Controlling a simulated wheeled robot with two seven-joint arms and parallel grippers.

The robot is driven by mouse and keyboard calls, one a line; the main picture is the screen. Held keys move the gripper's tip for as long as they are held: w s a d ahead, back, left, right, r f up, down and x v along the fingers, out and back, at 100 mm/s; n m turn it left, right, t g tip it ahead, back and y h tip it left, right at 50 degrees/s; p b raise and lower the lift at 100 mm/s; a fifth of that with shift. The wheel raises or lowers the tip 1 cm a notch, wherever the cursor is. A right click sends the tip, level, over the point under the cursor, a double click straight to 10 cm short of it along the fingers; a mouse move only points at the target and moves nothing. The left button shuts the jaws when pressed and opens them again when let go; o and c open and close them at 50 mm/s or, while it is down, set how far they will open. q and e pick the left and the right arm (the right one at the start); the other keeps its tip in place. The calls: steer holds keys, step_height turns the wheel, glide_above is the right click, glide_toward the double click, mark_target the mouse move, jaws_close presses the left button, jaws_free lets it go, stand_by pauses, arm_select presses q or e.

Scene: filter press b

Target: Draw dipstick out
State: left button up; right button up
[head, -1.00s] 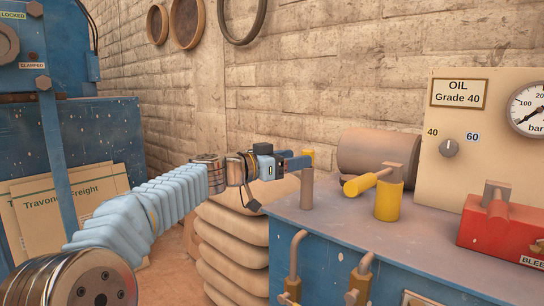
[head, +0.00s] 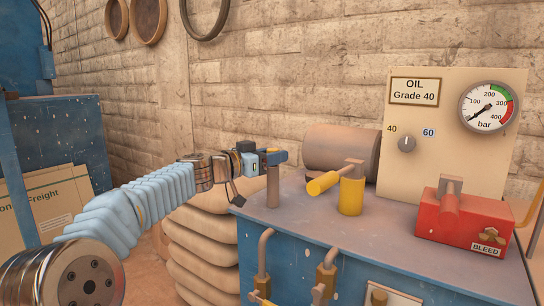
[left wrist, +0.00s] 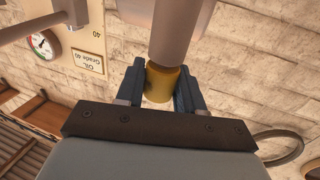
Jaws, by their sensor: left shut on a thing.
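A brown upright tube (head: 273,187) stands on the near left corner of the blue tank top. In the left wrist view, which is upside down, a yellow cylindrical dipstick handle (left wrist: 160,83) sits at the end of this tube (left wrist: 178,35). My left gripper (head: 275,156) is at the tube's top, reaching in from the left. Its fingers (left wrist: 160,90) are shut on the yellow handle, one on each side. In the head view the fingers hide the handle. The rod is not visible. My right gripper is out of view.
A yellow valve with a lever (head: 350,193), a brown cylinder (head: 338,152) and a red BLEED block (head: 465,220) stand on the blue tank (head: 320,235). An OIL panel with a gauge (head: 488,107) is behind. Stacked sacks (head: 200,245) lie left of the tank.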

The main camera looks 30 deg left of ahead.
arm_select(q)
steer(key=shift+r+p, duration=0.75)
steer(key=shift+r, duration=0.55)
steer(key=shift+c, duration=0.3)
steer(key=shift+r+p, duration=0.55)
steer(key=shift+r, duration=0.75)
step_height(320, 180, up, 8)
